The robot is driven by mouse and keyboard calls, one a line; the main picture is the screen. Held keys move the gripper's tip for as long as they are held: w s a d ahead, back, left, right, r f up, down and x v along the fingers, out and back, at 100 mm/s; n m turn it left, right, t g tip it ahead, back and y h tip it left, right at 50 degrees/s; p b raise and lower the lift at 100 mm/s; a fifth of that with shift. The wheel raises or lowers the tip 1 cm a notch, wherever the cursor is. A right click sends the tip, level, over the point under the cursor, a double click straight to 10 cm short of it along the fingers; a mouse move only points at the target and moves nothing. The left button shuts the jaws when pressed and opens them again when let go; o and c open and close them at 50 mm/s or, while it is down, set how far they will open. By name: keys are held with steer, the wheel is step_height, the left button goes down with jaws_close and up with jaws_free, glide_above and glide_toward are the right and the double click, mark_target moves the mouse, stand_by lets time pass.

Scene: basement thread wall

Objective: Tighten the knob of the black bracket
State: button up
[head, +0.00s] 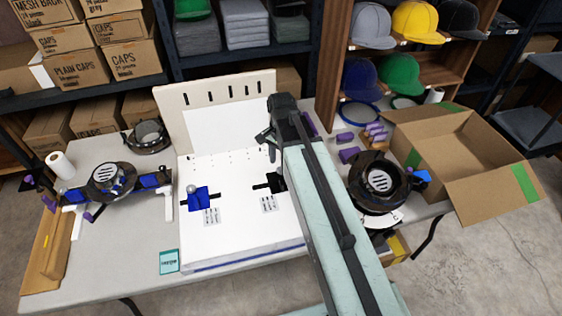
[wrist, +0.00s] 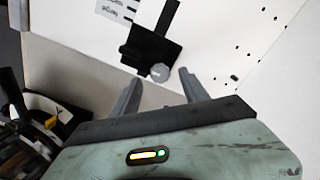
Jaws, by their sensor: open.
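The black bracket (head: 276,182) sits on the white board, partly hidden behind my arm in the head view. In the wrist view the black bracket (wrist: 150,47) is a dark block with a slotted arm, and its round grey knob (wrist: 159,72) is at its near corner. My gripper (wrist: 158,88) is open, with one finger on each side of the knob's position, and the knob shows just beyond and between the fingertips. I cannot tell if the fingers touch it. In the head view my gripper (head: 268,143) is above the board.
A blue bracket (head: 198,198) sits on the left of the white board (head: 235,240), with printed labels near both brackets. An upright panel (head: 215,95) stands behind. A black round device (head: 380,182) and an open cardboard box (head: 460,145) are at the right.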

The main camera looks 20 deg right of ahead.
mark_target(280, 169)
step_height(280, 169, up, 6)
steer(key=p, duration=0.4)
steer(key=shift+f, duration=0.3)
steer(key=shift+f, duration=0.1)
steer(key=shift+a+r+p, duration=0.15)
steer(key=shift+r+p, duration=0.15)
steer(key=s+n, duration=0.6)
steer(key=n, duration=0.4)
steer(key=shift+s+a+r+p, duration=0.4)
steer(key=shift+a+r, duration=0.05)
stand_by(1.1)
